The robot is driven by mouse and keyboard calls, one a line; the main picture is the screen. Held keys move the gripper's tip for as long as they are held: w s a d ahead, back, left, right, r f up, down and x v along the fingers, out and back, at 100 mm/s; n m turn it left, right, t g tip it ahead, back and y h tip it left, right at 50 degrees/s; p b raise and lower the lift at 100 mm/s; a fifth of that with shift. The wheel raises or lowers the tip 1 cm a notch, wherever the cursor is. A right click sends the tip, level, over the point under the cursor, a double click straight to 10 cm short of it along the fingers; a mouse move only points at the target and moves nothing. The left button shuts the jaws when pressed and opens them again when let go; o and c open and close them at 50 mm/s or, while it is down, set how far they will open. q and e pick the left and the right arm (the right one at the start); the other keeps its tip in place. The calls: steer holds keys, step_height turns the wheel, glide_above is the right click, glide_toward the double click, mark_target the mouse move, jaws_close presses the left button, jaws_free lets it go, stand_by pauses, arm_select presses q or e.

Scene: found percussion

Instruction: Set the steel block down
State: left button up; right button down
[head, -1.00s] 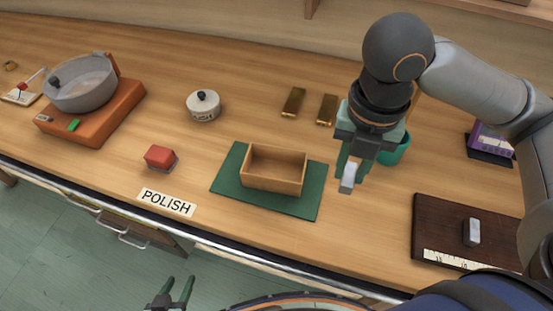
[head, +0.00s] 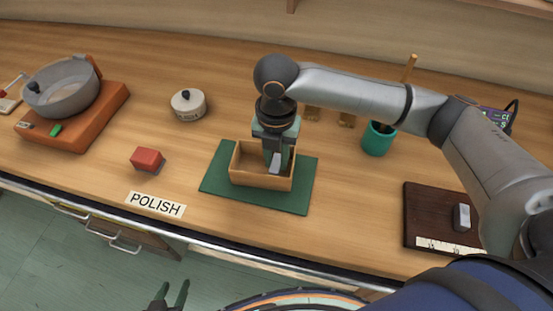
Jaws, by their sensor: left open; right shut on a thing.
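My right gripper (head: 274,160) is shut on a small grey steel block (head: 275,168). It is over the open wooden box (head: 249,178), with the block showing inside the outline of the box. I cannot tell whether the block touches the box floor. The box stands on a green mat (head: 218,186). My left gripper (head: 169,297) is open and empty at the bottom edge of the view, in front of the bench. A second grey block (head: 462,217) lies on the dark brown board (head: 425,212) at the right.
A red block (head: 147,158) and a POLISH label (head: 156,204) are left of the mat. A lidded white pot (head: 188,105) stands behind them. A teal cup (head: 378,139) is right of the box. A grey pan (head: 62,90) sits on an orange base (head: 98,117) at far left.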

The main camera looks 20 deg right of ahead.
mark_target(276, 163)
steer(key=shift+f, duration=0.45)
steer(key=shift+f, duration=0.15)
steer(key=c, duration=1)
jaws_free()
step_height(276, 163, up, 12)
steer(key=shift+r, duration=0.15)
